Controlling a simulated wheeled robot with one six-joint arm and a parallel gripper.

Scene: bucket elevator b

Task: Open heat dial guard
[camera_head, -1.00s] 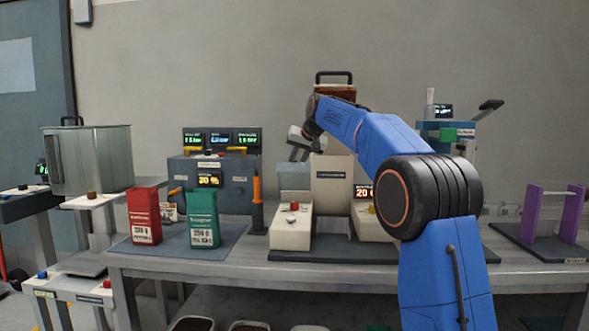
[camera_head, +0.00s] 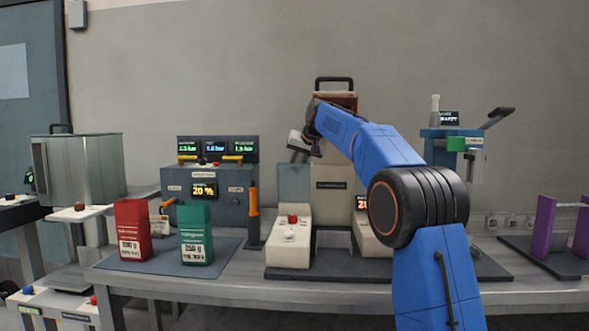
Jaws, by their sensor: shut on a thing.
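The beige machine (camera_head: 332,190) stands on a dark mat at the middle of the bench. A grey-blue panel (camera_head: 294,183), which looks like the heat dial guard, stands upright at its left side, behind a low beige box with a red button (camera_head: 292,219). My gripper (camera_head: 298,154) points down at the panel's top edge and appears shut on it. The fingertips are small, and the exact contact cannot be made out. No heat dial can be told apart behind the panel. My blue arm hides much of the machine's right side.
A blue device (camera_head: 440,150) and purple uprights (camera_head: 544,227) stand to the right.

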